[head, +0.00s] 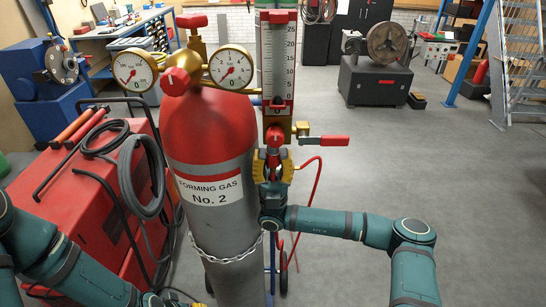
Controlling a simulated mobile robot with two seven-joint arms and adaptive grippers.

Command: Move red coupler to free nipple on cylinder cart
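The cylinder cart carries a grey gas cylinder (213,225) with a red shoulder, labelled "FORMING GAS No. 2". A flowmeter (279,62) stands at its right, with a brass block, a red knob (275,137) and a red-handled valve (322,141) at its foot. My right gripper (273,162) is upright just under this block, its yellow-and-black fingers closed around the red coupler (273,155), which is mostly hidden. A red hose (318,180) loops out beside the fingers. I cannot make out the free nipple clearly. My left gripper (152,300) is partly cut off at the bottom edge.
Two round gauges (231,68) sit on the cylinder top. A chain (225,257) wraps the cylinder. A red welding machine (95,200) with coiled cables stands close at left. The grey floor (450,190) to the right is clear, with a reel on a dark cabinet (375,82) behind.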

